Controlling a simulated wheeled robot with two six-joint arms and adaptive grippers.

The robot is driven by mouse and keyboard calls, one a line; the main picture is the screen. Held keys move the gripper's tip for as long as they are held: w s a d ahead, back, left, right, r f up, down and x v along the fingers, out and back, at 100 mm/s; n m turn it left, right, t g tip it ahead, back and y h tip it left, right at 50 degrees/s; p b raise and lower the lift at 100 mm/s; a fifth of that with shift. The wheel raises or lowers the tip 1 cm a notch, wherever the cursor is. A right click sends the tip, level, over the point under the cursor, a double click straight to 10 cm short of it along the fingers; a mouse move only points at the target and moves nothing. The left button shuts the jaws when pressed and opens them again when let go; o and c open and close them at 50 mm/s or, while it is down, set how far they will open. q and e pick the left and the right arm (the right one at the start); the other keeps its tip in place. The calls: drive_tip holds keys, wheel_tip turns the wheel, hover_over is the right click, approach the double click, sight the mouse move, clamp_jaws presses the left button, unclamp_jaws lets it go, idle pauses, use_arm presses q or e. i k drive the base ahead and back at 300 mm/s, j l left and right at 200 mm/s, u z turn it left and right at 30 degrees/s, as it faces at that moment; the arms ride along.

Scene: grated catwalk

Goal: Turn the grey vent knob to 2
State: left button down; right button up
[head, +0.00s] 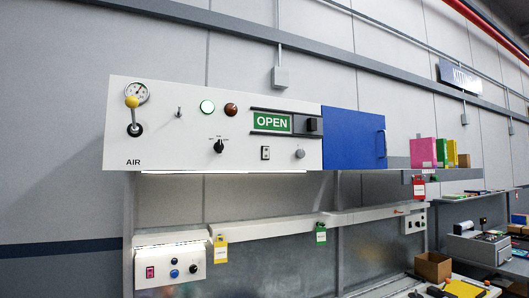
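A white control panel (170,95) hangs on the wall, marked AIR at its lower left. A small round grey knob (299,154) sits near its lower right, below the green OPEN sign (271,122). Any numbers around it are too small to read, so its setting cannot be told. A black pointer knob (218,146) with small labels around it is left of centre. Neither of my grippers is in view.
The panel also has a yellow-tipped lever (132,103), a gauge, a toggle, green and red lamps and a black slider (311,125). A blue door (353,137) with a handle adjoins it on the right. Lower rails carry hanging tags and a switch box (170,266). Shelves with boxes stand right.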

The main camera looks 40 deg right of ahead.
sight(300, 153)
drive_tip(key=z, duration=1.5)
